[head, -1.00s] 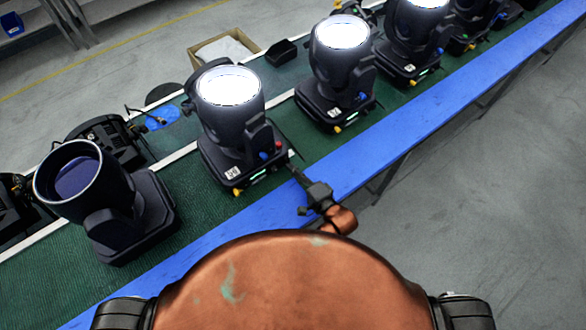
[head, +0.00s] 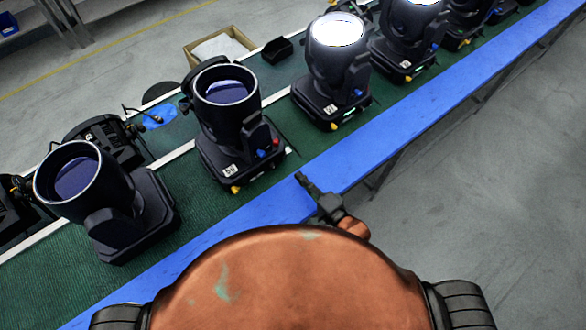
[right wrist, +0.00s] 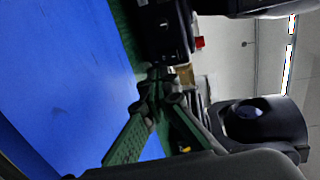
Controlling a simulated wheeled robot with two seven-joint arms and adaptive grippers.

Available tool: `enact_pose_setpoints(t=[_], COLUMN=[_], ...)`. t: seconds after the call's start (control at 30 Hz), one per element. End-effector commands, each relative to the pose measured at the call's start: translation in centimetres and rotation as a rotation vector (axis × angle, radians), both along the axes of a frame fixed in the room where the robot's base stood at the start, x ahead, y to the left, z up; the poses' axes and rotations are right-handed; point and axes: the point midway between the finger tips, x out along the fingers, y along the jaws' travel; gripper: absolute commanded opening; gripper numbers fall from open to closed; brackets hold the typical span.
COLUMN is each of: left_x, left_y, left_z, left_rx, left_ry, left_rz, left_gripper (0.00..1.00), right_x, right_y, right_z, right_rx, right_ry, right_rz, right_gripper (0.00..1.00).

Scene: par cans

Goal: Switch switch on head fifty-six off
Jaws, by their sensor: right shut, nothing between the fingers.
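A moving head (head: 228,125) stands upright on the green bench, its lens dark. Its base carries a small white label, too small to read surely, a yellow plug at the front corner, and blue and red knobs (head: 275,141) at the right side. My right gripper (head: 299,176) is shut and empty over the blue edge strip, just right of and apart from that base. In the right wrist view the shut fingertips (right wrist: 158,78) point toward a dark base (right wrist: 165,30), with a red knob beyond. I cannot make out the switch itself. My left gripper is out of view.
A dark-lensed head (head: 78,185) stands to the left. A lit head (head: 335,65) stands to the right, with more heads beyond. A cardboard box (head: 220,45) and a black tray (head: 277,50) lie behind.

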Motion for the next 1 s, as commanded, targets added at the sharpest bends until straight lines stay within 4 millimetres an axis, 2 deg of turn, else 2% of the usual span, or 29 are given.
enact_pose_setpoints(t=[0.1, 0.3, 1.0], left_x=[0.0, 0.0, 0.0], left_y=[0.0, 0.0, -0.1], left_z=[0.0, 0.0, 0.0], left_rx=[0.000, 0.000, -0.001], left_ry=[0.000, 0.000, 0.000], left_rz=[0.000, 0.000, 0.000], left_gripper=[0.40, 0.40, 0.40], right_x=[-2.0, -3.7, -4.0], right_y=[-1.3, -2.4, -2.6], right_z=[0.3, 0.6, 0.7], right_rx=[-0.001, -0.002, 0.000], right_ry=[0.002, 0.000, -0.001], right_rz=[0.000, 0.000, 0.000], right_gripper=[0.00, 0.00, 0.00])
